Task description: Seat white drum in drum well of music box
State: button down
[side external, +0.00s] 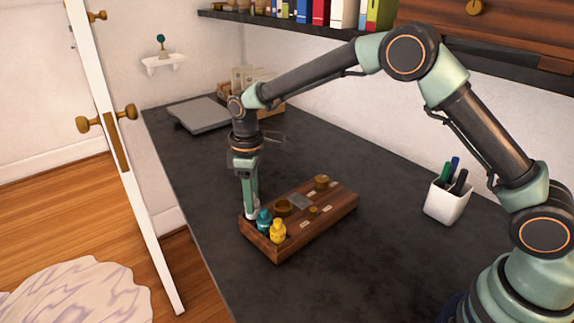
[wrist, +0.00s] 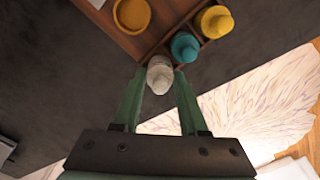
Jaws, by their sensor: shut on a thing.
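My gripper (side external: 251,207) is shut on the white drum (wrist: 160,76), which shows between both fingers in the wrist view. In the side view the white drum (side external: 253,214) is mostly hidden by the fingers. It is at the left end of the wooden music box (side external: 312,229), in line with the teal drum (side external: 264,220) and the yellow drum (side external: 278,232). These two stand upright in the row at that end. The white drum covers the spot below it, so I cannot tell whether it is inside the well or just above it.
A brass-coloured round part (wrist: 132,14) and a grey plate (side external: 300,202) are on the box. A white pen cup (side external: 449,199) stands to the right on the dark desk (side external: 370,265). A grey flat object (side external: 199,115) lies at the back. The desk around the box is clear.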

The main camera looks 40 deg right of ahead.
notch_tip(320, 180, up, 17)
send_over(302, 210)
jog(key=w+a, duration=0.3)
jog(key=a, duration=0.1)
notch_tip(302, 210, down, 13)
jog(key=shift+n, duration=0.5)
jog(key=shift+s+d+f, duration=0.1)
jog(key=shift+f, duration=1.3)
jog(key=shift+s+f, duration=0.1)
jog(key=shift+f, duration=1.25)
jog(key=shift+f, duration=0.15)
jog(key=shift+c, duration=2.2)
grip_release()
